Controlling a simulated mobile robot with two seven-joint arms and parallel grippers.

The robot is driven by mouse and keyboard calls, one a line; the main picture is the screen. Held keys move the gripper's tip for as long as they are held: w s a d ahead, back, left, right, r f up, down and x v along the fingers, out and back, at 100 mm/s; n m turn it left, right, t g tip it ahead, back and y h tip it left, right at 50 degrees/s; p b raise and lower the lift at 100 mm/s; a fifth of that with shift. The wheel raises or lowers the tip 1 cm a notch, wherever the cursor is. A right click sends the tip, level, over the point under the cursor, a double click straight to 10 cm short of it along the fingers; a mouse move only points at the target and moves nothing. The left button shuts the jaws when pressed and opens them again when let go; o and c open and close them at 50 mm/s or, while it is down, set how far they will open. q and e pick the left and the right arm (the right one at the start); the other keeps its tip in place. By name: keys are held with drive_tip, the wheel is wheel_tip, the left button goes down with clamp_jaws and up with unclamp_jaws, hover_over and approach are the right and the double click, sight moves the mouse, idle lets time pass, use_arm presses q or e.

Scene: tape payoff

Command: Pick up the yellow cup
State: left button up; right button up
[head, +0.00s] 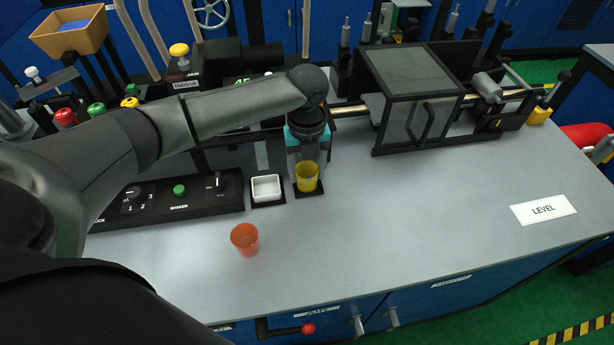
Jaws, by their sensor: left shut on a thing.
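The yellow cup (306,178) is upright over a small dark pad beside the white tray. My left gripper (307,160) reaches down from above and is shut on the yellow cup. The gripper body hides part of the cup's upper side. I cannot tell whether the cup's base touches the pad. My right gripper is not in view.
An orange cup (245,239) stands in front on the grey bench (400,225). A white tray (265,187) and a black control box (172,199) are left of the yellow cup. A dark-framed enclosure (415,95) stands at the back right. The bench's front right is mostly clear.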

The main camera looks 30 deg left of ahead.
use_arm(q)
drive_tip(key=c, duration=0.6)
